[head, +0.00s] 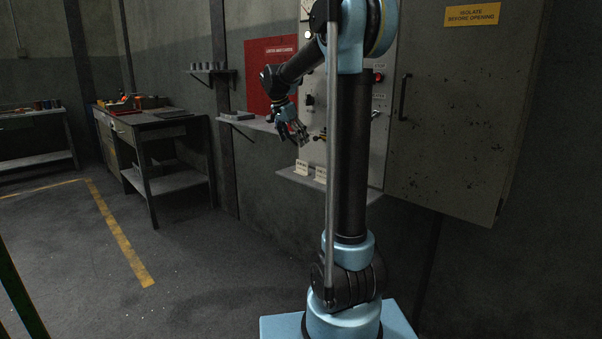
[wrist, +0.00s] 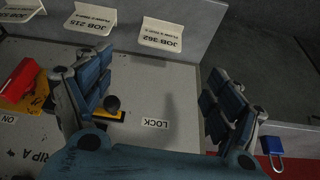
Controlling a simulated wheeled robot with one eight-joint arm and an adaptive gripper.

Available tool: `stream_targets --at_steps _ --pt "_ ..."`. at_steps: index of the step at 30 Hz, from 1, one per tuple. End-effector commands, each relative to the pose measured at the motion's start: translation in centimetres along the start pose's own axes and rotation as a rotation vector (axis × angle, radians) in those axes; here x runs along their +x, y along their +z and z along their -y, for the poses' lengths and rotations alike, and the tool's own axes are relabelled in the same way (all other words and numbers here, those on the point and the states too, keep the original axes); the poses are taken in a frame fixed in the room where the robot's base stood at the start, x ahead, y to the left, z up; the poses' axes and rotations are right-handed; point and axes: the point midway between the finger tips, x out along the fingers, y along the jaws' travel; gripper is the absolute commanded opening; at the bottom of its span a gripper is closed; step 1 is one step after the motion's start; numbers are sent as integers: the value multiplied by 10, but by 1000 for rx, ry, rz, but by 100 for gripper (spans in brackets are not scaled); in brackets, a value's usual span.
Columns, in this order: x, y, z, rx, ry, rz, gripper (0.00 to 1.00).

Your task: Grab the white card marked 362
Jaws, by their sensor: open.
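The white card marked 362 (wrist: 162,33) stands at the top of the wrist view, its "JOB 362" lettering upside down. Another white card marked 215 (wrist: 92,17) is to its left. In the head view, small white cards stand on a ledge below the panel, too small to read. My gripper (wrist: 165,95) is open and empty, its two dark blue fingers spread wide below the 362 card in the picture and apart from it. In the head view my gripper (head: 298,134) hangs by the wall panel, above the cards.
A grey panel (wrist: 150,150) carries a LOCK label and a dark round knob beside the left finger. A red handle (wrist: 18,82) on yellow is at left; a blue padlock (wrist: 272,146) is at right. In the head view, a grey cabinet (head: 460,110) is right of my arm.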

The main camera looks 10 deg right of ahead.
Motion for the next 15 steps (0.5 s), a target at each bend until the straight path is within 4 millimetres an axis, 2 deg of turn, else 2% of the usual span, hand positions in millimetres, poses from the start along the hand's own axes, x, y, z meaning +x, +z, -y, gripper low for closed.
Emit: stream_targets --at_steps 3,9,15 --pt "22 0 0 2 0 0 85" --pt "52 0 0 0 -1 0 85" --pt "64 0 0 0 -1 0 85"
